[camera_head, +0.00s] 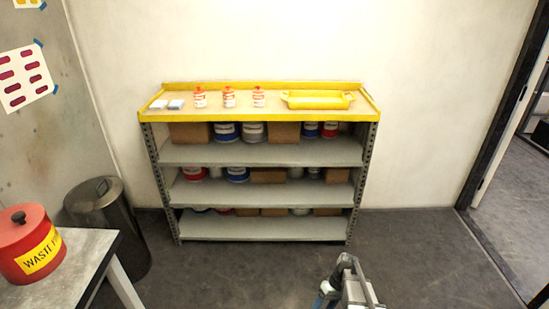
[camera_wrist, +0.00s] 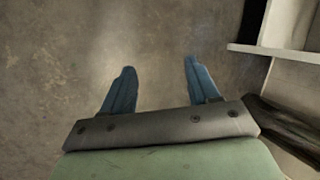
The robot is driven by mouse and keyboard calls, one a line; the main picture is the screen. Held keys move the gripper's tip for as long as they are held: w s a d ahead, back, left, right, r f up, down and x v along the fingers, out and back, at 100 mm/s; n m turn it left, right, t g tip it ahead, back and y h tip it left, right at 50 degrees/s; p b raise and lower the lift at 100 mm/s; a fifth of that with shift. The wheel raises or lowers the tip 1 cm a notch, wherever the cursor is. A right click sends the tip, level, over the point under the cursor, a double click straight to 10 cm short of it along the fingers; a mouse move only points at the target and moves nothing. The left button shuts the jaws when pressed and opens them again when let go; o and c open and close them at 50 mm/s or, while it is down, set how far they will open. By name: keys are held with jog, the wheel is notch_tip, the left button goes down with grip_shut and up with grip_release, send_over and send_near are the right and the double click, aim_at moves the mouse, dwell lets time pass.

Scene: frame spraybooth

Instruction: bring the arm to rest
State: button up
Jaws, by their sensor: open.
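My gripper shows in the wrist view (camera_wrist: 158,85) with its two blue fingers spread apart. Nothing is between the fingers; bare grey floor lies beyond them. In the head view, part of my arm shows at the bottom edge, right of centre, over the floor in front of the shelf unit. A blue part near the bottom edge there may be a finger, but the fingertips cannot be made out in that view.
A metal shelf unit (camera_head: 262,231) with a yellow-rimmed top stands against the back wall. A table (camera_head: 80,265) with a red waste can (camera_head: 28,235) is at left, beside a grey bin (camera_head: 110,222). A doorway opens at right. Floor (camera_head: 420,250) between is clear.

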jog(key=s+f+m+g+h, duration=0.1)
jog(key=s+f+h, duration=0.1)
jog(key=s, duration=1.4)
jog(key=s+a+f+m+g+h, duration=0.1)
jog(key=s+f, duration=0.4)
jog(key=s, duration=1.1)
jog(key=shift+a+m+g+h, duration=0.3)
jog(key=shift+m+g+h, duration=0.3)
jog(key=shift+m+h, duration=0.15)
